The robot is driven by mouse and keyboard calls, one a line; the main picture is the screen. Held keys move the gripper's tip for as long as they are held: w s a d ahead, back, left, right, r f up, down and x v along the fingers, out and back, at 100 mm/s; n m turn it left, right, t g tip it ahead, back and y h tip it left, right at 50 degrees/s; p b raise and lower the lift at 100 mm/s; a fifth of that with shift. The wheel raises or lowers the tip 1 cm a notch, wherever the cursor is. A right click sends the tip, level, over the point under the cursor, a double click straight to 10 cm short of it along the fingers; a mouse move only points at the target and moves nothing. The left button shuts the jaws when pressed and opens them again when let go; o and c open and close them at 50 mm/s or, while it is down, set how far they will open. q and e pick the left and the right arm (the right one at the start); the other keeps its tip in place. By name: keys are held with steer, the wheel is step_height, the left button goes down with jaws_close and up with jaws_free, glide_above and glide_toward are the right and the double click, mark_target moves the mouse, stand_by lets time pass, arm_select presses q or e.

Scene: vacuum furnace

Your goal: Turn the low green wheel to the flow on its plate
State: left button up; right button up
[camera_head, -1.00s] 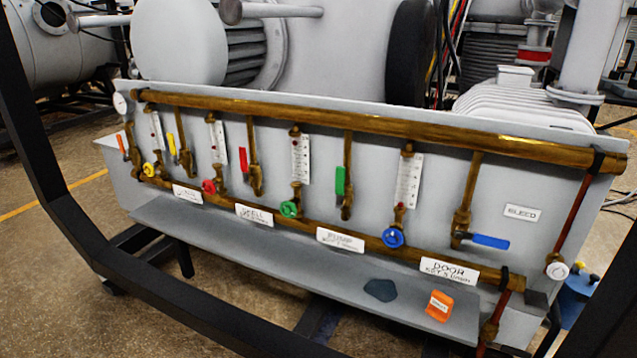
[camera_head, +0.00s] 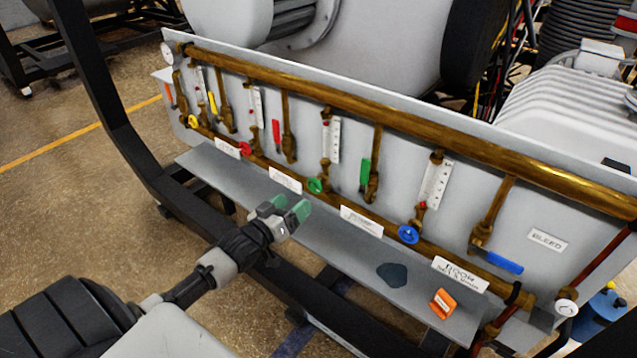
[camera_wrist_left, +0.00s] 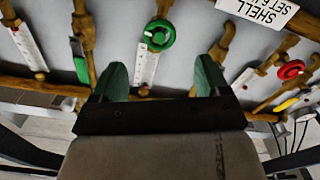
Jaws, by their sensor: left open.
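The low green wheel (camera_head: 315,186) is on the lower brass pipe, below a white flow scale (camera_head: 331,138) with a red mark near its top. The white plate (camera_head: 361,221) is low and right of the wheel; its small print is too small to read. My left gripper (camera_head: 287,206) is open and empty, its green-tipped fingers in front of the panel, lower left of the wheel. In the left wrist view the green wheel (camera_wrist_left: 160,34) shows upside down, beyond the gap between the open fingers (camera_wrist_left: 162,78), apart from them. My right gripper is not in view.
A red wheel (camera_head: 243,149) and a blue wheel (camera_head: 408,234) flank the green one. A green lever (camera_head: 365,172) hangs to its right. A grey shelf (camera_head: 330,240) juts out below, bearing an orange block (camera_head: 443,303).

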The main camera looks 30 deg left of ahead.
mark_target(313, 187)
arm_select(q)
steer(key=w, duration=0.8)
steer(key=shift+w+d, duration=0.4)
steer(key=c, duration=0.9)
steer(key=shift+m, duration=0.4)
steer(key=m+p, duration=0.1)
steer(key=m, duration=0.3)
steer(key=shift+m, duration=0.3)
steer(key=m, duration=0.5)
steer(key=shift+m, duration=0.4)
